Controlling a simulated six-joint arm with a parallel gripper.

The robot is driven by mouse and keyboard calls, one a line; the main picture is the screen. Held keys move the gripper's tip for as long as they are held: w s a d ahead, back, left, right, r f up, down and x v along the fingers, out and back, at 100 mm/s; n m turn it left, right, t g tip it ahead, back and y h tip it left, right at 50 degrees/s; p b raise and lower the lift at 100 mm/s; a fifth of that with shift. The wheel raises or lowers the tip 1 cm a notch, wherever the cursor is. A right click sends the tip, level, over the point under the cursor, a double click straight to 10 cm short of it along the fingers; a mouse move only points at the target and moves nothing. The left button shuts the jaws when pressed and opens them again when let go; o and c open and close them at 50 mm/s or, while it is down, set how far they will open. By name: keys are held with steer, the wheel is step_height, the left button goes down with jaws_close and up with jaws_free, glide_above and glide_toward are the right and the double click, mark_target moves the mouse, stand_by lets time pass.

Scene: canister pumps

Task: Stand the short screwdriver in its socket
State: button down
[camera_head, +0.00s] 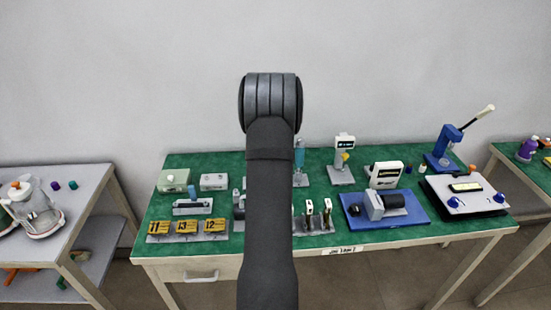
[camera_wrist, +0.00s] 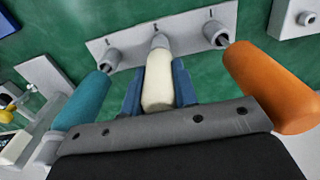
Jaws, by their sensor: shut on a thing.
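In the wrist view my gripper (camera_wrist: 158,82) has its blue fingers shut on the cream handle of a screwdriver (camera_wrist: 158,72). The handle lies in line with the middle socket of a grey rack (camera_wrist: 132,41) that has three sockets in a row. The cream handle's far end is at the middle socket's mouth; I cannot tell how deep its shaft sits. A teal-handled screwdriver (camera_wrist: 84,101) stands at the left socket and an orange-handled one (camera_wrist: 270,86) at the right socket. In the head view my arm hides the gripper and most of the rack (camera_head: 301,181).
The teal and orange handles stand close on both sides of my gripper. The green bench top (camera_head: 270,160) also bears a blue tray (camera_head: 420,214) on the right, a plate with yellow blocks (camera_head: 188,236) on the left, and a digital gauge on a stand (camera_head: 343,160).

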steer(key=shift+f, duration=0.1)
stand_by(0.3)
steer(key=c, duration=1.1)
jaws_free()
steer(key=shift+o, duration=0.2)
step_height(320, 180, up, 18)
steer(key=shift+f, duration=0.25)
step_height(320, 180, down, 18)
steer(key=shift+r, duration=0.25)
steer(key=shift+r, duration=0.15)
